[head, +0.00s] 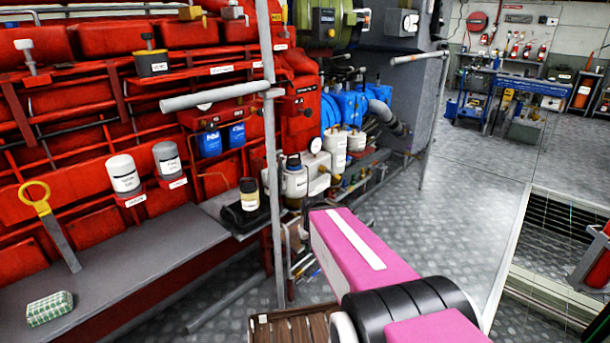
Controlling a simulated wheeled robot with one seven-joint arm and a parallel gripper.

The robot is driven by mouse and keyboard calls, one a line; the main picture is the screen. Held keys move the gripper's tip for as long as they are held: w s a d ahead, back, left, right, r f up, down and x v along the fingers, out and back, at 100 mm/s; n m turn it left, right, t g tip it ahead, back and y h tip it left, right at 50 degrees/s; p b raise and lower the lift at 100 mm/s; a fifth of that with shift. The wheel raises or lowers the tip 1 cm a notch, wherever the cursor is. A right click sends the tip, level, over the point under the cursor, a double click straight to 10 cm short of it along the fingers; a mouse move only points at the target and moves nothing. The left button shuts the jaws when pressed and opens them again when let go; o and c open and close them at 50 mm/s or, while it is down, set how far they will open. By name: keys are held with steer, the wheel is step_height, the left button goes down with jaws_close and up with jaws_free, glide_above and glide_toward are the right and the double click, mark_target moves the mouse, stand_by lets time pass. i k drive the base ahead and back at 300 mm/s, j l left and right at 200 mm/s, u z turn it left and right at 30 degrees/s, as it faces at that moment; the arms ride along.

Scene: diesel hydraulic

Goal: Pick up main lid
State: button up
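No object is clearly recognisable as the main lid in the head view. A small jar with a pale label and a dark top (249,194) stands on the end of the grey ledge, left of the upright pipe. A white canister (123,174) and a grey canister (167,160) sit in red holders on the red engine side; their labels are too small to read. My pink arm with its black joint crosses the lower middle of the view. My gripper is not visible, and whether it holds anything cannot be seen.
The grey ledge (130,255) carries a green checked cloth (50,309) and a yellow-handled tool (58,225). A grey upright pipe (271,150) stands left of my arm. A brown slatted crate (290,328) lies below. The metal floor (465,190) is open right of centre, beside a grated pit (548,255).

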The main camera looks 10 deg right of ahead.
mark_target(356, 139)
steer(key=i+l+z, duration=0.3)
steer(key=l, duration=0.25)
steer(key=i+l+z, duration=0.3)
steer(key=i+l, duration=0.15)
